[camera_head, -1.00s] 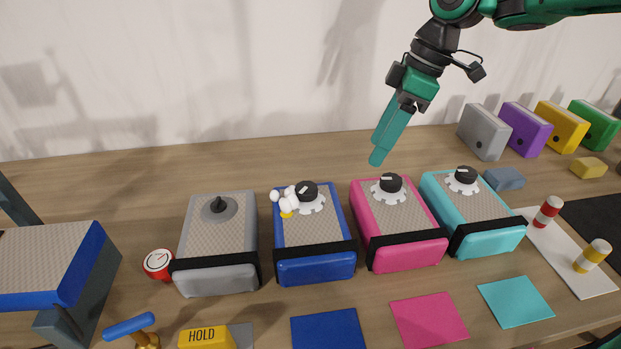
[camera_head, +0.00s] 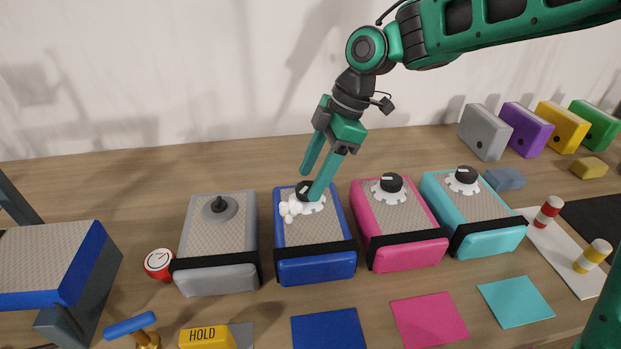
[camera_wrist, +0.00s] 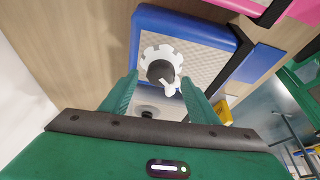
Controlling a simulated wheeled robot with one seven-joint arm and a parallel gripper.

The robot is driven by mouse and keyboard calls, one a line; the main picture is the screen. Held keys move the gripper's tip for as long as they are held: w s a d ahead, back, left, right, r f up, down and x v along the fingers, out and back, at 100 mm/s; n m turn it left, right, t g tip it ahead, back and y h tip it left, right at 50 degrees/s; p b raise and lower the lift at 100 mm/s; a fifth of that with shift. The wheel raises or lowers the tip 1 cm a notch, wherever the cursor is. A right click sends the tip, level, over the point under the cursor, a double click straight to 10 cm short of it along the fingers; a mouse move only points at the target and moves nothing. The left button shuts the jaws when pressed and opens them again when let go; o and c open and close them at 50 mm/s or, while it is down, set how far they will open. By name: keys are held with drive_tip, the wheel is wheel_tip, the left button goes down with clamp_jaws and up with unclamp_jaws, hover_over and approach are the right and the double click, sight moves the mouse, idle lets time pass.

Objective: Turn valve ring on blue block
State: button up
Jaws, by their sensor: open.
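The blue block (camera_head: 316,271) stands on the table with a grey textured top. On it are a white toothed valve ring (camera_head: 317,207) and a black central knob (camera_head: 301,187). Contact cannot be told.
A grey block (camera_head: 214,281) with a black-tipped dial is left of the blue one. A pink block (camera_head: 408,256) and a cyan block (camera_head: 490,240) with similar rings are to the right. A red gauge (camera_head: 159,264) is at left. Coloured mats lie in front.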

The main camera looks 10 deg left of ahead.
drive_tip(key=shift+s+a+f, duration=0.1)
drive_tip(key=shift+a+f, duration=0.15)
drive_tip(key=shift+f, duration=0.45)
drive_tip(key=shift+c, duration=0.2)
drive_tip(key=c, duration=1)
drive_tip(key=shift+m, duration=0.4)
drive_tip(key=m+t, duration=0.1)
drive_tip(key=m, duration=0.2)
drive_tip(key=shift+s+m+t, duration=0.1)
drive_tip(key=shift+m+t, duration=0.2)
drive_tip(key=shift+t, duration=0.1)
drive_tip(key=shift+s+r+m+t, duration=0.1)
drive_tip(key=shift+m+t, duration=0.8)
drive_tip(key=shift+m, duration=1.3)
